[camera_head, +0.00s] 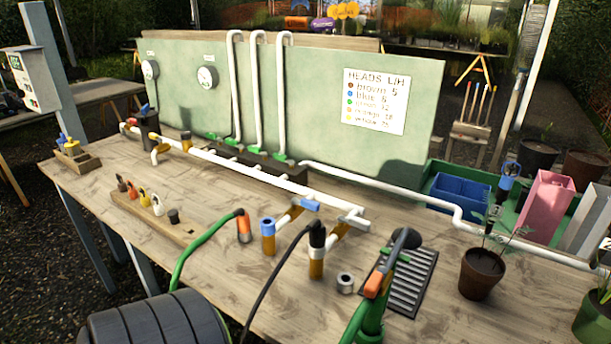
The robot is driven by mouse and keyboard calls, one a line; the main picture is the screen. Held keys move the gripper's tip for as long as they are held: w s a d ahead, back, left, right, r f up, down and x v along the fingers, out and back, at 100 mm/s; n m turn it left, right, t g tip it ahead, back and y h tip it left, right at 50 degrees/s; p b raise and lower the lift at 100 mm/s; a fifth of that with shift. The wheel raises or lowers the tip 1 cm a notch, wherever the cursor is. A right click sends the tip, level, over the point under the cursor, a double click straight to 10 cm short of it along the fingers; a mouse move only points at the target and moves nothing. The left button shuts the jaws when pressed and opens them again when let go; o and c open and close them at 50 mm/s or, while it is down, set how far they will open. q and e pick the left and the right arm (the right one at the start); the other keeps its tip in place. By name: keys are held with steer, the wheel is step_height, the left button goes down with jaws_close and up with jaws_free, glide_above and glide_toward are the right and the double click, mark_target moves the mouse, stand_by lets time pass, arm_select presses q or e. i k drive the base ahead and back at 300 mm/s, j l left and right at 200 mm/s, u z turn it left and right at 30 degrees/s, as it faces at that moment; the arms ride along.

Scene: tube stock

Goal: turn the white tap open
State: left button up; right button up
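A white pipe (240,172) runs across the wooden bench, with brass-coloured branches at its near right end. A white piece that looks like the white tap's handle (354,221) sits at that end, above the branch that leads to a black-collared outlet (317,250). It appears to lie across that branch; I cannot tell its exact setting. Beside it is a blue tap handle (305,205) on the branch with a blue-collared outlet (268,236). Neither of my grippers is in view, and nothing touches the taps.
A black hose and a green hose (205,240) with an orange end loop near the outlets. A green-and-orange sprayer (374,290), a slotted black tray (412,285) and a potted plant (482,272) stand right. A rack of small coloured heads (150,215) lies left.

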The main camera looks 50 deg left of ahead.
mark_target(365, 224)
steer(key=u, duration=1.35)
